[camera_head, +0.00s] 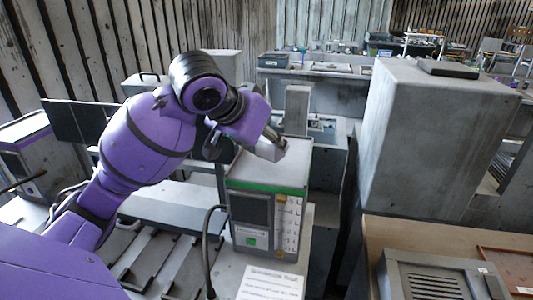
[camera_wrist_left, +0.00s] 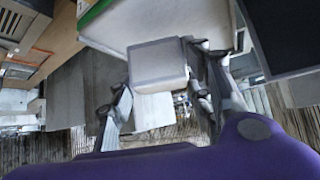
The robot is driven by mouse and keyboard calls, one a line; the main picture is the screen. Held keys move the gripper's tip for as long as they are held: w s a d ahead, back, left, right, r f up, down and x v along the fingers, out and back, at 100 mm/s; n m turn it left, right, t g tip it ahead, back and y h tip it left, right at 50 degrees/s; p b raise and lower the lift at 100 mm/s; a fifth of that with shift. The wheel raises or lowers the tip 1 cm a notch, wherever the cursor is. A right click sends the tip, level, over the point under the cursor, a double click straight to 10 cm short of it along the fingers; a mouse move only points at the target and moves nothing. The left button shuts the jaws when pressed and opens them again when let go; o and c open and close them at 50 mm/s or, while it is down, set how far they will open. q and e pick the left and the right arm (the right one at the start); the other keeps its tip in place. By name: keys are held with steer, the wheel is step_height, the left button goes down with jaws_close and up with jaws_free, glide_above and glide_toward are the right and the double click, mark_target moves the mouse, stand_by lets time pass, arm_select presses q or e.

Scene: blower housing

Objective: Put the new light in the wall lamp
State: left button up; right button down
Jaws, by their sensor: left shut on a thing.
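My left gripper (camera_head: 274,140) comes in from the left over the top of a grey device with a green stripe (camera_head: 268,188). It is shut on a small pale grey block (camera_head: 269,149), which I take to be the new light. In the left wrist view the gripper (camera_wrist_left: 168,90) has one finger at each side of the block (camera_wrist_left: 158,64). The block is close to the device's top, and I cannot tell if they touch. I cannot make out a wall lamp for certain. My right gripper is not in view.
An upright grey block (camera_head: 297,108) stands just behind the device. A large grey box (camera_head: 430,140) stands to the right, above a brown table (camera_head: 375,232) with a vented grey unit (camera_head: 437,279). A dark cable (camera_head: 207,250) runs at the device's left. A printed sheet (camera_head: 270,284) lies in front.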

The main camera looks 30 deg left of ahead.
mark_target(263, 151)
arm_select(q)
steer(key=shift+w+a+f, duration=0.1)
steer(key=shift+a+f, duration=0.05)
steer(key=shift+f, duration=0.8)
steer(key=shift+w+a+f, duration=0.1)
steer(key=shift+f, duration=0.85)
steer(key=shift+f, duration=0.2)
steer(key=o, duration=1.3)
steer(key=shift+r, duration=0.1)
